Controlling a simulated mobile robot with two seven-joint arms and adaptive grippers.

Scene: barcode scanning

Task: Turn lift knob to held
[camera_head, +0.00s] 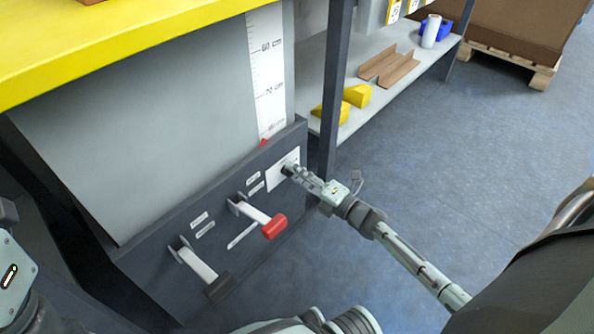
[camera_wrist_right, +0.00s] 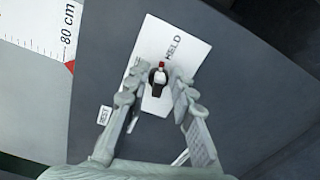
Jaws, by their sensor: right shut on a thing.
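The lift knob (camera_wrist_right: 158,78) is small and black with a red mark, on a white plate (camera_wrist_right: 190,42) lettered HELD. In the right wrist view the red mark points toward the top of the picture, with HELD just above and to its right. My right gripper (camera_wrist_right: 156,88) has a finger on each side of the knob and is shut on it. In the head view the right gripper (camera_head: 291,171) reaches the white plate (camera_head: 276,178) at the panel's right end and hides most of the knob. My left gripper is not in view.
The dark panel (camera_head: 150,262) carries a red-ended lever (camera_head: 273,226) and a dark-ended lever (camera_head: 219,287), both left of the knob. A height scale (camera_head: 267,75) stands above. A dark shelf post (camera_head: 335,90) rises close by. The floor (camera_head: 450,150) at right is clear.

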